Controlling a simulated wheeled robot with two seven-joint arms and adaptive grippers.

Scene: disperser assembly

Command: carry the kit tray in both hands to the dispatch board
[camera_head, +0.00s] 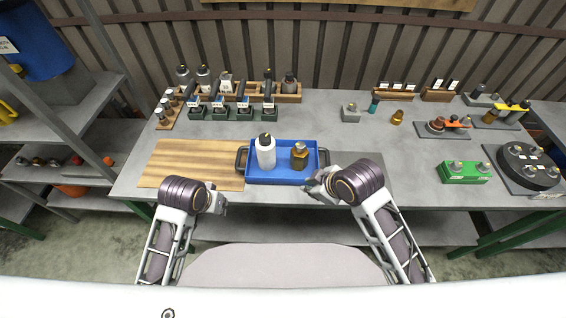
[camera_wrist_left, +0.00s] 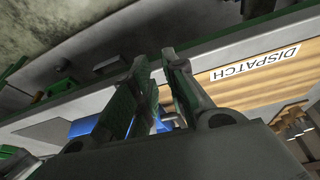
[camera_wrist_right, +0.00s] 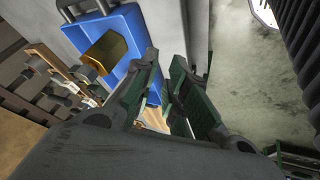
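The blue kit tray (camera_head: 282,177) lies on the grey table just right of the wooden dispatch board (camera_head: 185,165). It has a dark handle at each end and holds a white bottle (camera_head: 265,153) and an amber bottle (camera_head: 299,156). The board's DISPATCH label (camera_wrist_left: 262,65) shows in the left wrist view. My left gripper (camera_head: 222,205) is open and empty by the table's front edge, left of the tray and apart from it. My right gripper (camera_head: 312,187) is open near the tray's front right corner; its fingers are around no handle in the right wrist view (camera_wrist_right: 164,60).
Behind the tray stand a row of dark holders (camera_head: 230,113) and a wooden rack with bottles (camera_head: 288,91). A green box (camera_head: 464,172) and a black round fixture (camera_head: 528,166) are at the right. The board's top is clear.

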